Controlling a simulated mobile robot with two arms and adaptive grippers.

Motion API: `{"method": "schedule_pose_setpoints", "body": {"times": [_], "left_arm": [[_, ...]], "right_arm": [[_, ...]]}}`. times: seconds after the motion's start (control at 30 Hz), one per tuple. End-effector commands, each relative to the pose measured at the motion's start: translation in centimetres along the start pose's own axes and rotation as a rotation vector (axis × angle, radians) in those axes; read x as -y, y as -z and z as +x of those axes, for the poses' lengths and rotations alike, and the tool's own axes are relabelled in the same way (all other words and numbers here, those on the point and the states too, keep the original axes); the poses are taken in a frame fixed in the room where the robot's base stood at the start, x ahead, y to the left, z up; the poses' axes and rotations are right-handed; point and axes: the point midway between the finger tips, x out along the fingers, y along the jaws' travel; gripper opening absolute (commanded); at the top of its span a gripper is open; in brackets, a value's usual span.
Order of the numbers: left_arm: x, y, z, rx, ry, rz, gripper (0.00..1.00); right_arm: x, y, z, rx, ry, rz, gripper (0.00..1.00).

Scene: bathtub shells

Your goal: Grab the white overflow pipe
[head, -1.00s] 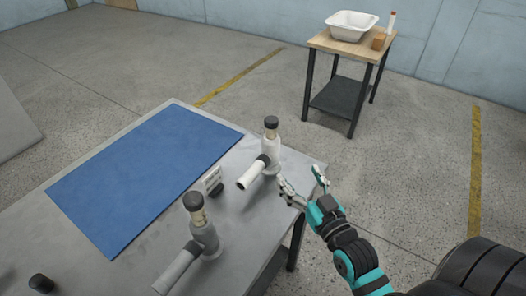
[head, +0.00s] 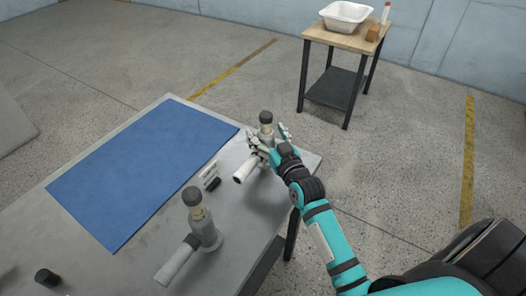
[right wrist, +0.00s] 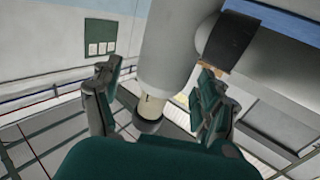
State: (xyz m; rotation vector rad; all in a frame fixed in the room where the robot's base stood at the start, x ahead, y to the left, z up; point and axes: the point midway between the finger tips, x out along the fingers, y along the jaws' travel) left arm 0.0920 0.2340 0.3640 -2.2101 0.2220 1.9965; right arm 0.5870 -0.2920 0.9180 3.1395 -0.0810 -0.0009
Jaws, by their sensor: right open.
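The white overflow pipe (head: 244,173) stands upright near the right edge of the grey table, with a black cap on top and a white side branch pointing to the lower left. My right gripper (head: 267,138) is open at its upper part, with a finger on either side. In the right wrist view the pipe (right wrist: 172,55) lies between the open fingers of the gripper (right wrist: 157,85); contact cannot be told. The pipe's middle is partly hidden by the gripper in the head view. My left gripper is not in view.
A similar grey pipe (head: 204,232) stands nearer on the table (head: 120,270). Small white and black parts (head: 210,178) lie between the two pipes. A blue mat (head: 140,170) covers the table's left. A side table with a white basin (head: 345,17) stands behind.

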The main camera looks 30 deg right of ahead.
Motion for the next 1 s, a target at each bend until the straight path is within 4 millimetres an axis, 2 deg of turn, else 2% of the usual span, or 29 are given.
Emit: {"method": "schedule_pose_setpoints", "body": {"times": [0.1,0.33,0.9,1.0], "left_arm": [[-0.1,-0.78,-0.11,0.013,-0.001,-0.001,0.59],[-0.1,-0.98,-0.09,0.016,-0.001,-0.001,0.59],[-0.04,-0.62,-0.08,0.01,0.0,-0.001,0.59],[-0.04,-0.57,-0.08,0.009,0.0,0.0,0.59]], "right_arm": [[0.0,-0.03,0.87,0.001,0.0,0.001,0.76],[0.01,-0.06,0.93,0.0,0.0,0.001,0.75],[0.0,-0.05,0.9,0.0,0.0,0.001,0.0],[0.0,0.03,0.91,-0.002,0.0,0.001,0.0]]}}
